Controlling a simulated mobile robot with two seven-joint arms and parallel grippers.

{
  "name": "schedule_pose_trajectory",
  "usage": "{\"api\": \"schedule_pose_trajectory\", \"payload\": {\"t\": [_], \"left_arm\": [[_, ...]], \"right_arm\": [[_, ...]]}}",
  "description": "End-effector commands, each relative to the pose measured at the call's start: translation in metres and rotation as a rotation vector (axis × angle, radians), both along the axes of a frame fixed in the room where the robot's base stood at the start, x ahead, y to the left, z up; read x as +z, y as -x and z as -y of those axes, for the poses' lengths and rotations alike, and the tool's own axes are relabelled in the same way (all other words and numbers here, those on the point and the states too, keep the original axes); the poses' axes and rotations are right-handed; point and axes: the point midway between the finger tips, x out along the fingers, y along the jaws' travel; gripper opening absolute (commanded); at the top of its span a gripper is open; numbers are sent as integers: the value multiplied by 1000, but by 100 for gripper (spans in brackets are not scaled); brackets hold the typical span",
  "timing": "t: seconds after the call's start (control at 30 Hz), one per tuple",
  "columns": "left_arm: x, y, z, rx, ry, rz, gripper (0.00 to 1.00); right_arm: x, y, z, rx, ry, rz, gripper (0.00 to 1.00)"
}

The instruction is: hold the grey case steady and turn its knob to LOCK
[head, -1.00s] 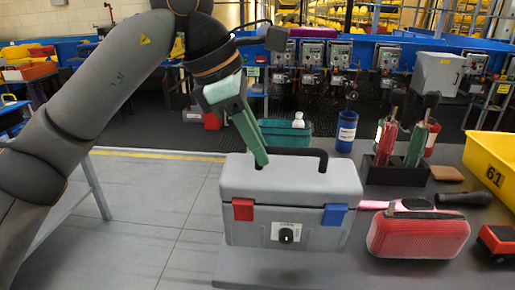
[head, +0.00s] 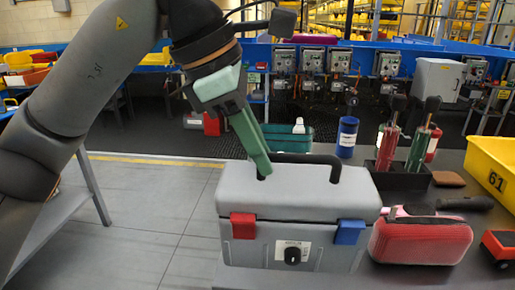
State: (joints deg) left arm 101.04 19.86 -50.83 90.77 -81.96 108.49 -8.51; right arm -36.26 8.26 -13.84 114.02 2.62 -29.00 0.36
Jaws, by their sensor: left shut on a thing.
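The grey case (head: 290,205) stands upright at the left end of the dark table, with a red latch (head: 243,226), a blue latch (head: 349,232) and a black top handle (head: 310,159). Its black knob (head: 292,255) sits on a white label low on the front; the print is too small to read. My left gripper (head: 262,168) comes down from the upper left, its green fingers shut on the left end of the handle. The fingertips partly hide that end. My right gripper is not in view.
A red zipped pouch (head: 420,241) lies close to the case's right side. Behind are a blue can (head: 347,137), a black holder (head: 400,177) with red and green tools, and a teal bin (head: 287,137). A yellow bin (head: 492,165) stands at the right.

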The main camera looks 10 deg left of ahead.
Motion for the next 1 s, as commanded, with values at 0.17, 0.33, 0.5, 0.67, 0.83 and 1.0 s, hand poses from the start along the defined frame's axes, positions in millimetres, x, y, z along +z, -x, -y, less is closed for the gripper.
{"api": "schedule_pose_trajectory", "payload": {"t": [0.17,0.33,0.5,0.67,0.83,1.0], "left_arm": [[-13,-30,3,-7,17,-33,0],[-38,-71,2,-16,26,-65,0],[-68,-108,-6,-20,22,-83,0],[-87,-127,-11,-25,15,-89,0],[-96,-134,-14,-26,11,-89,0],[-103,-134,-15,-26,11,-89,0]], "right_arm": [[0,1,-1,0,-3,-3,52],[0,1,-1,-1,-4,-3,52],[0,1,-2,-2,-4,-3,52],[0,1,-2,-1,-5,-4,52],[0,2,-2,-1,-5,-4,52],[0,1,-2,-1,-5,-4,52]]}}
